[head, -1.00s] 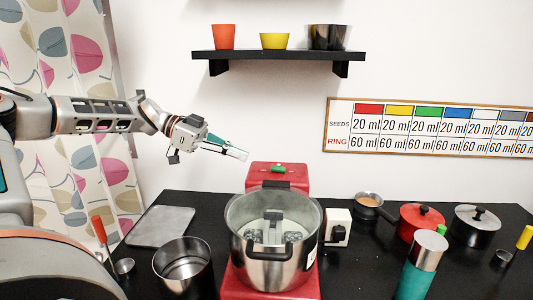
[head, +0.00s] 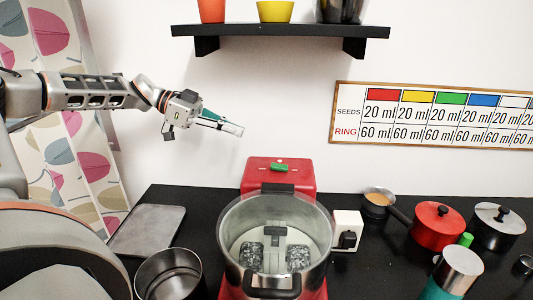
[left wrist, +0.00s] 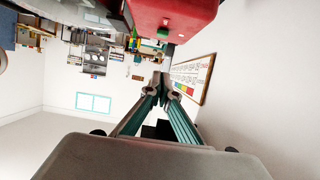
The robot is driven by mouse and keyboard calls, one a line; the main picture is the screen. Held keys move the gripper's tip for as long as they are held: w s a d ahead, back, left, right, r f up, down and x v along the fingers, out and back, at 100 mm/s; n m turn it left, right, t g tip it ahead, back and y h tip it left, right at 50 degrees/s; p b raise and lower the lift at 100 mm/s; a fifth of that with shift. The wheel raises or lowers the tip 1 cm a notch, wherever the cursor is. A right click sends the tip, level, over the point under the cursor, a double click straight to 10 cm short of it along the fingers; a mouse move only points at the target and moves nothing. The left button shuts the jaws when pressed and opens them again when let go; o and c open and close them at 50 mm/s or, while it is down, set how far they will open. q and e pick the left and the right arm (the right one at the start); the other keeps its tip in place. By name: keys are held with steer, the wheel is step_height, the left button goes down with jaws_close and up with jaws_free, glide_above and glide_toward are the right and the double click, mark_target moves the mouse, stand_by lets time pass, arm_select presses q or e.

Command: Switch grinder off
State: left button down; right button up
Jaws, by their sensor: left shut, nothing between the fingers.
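The red grinder (head: 262,176) stands on the black counter, with a green switch (head: 279,168) on its top. A steel bowl with a clear upper part (head: 234,254) sits on the grinder's front, with two grey stone rollers inside. My left gripper (head: 240,131) is shut and empty, in the air above and left of the switch, not touching it. In the left wrist view the shut fingertips (left wrist: 160,78) point toward the room. The red grinder body (left wrist: 175,15) and a green part (left wrist: 163,33) show at the top there. My right gripper is not in view.
A white box with a black knob (head: 347,232) stands right of the bowl. A small pan (head: 378,201), red pot (head: 438,226) and steel pot (head: 497,226) are farther right. A shelf (head: 280,31) hangs above. A grey tray (head: 147,231) and steel container (head: 169,275) are at left.

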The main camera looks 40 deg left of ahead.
arm_select(q)
steer(key=shift+d, duration=0.1)
glide_above(267, 168)
step_height(267, 168, down, 4)
steer(key=shift+r+b, duration=0.15)
steer(key=shift+b, duration=0.25)
step_height(267, 168, down, 3)
steer(key=shift+d+r, duration=0.1)
steer(key=shift+f, duration=0.6)
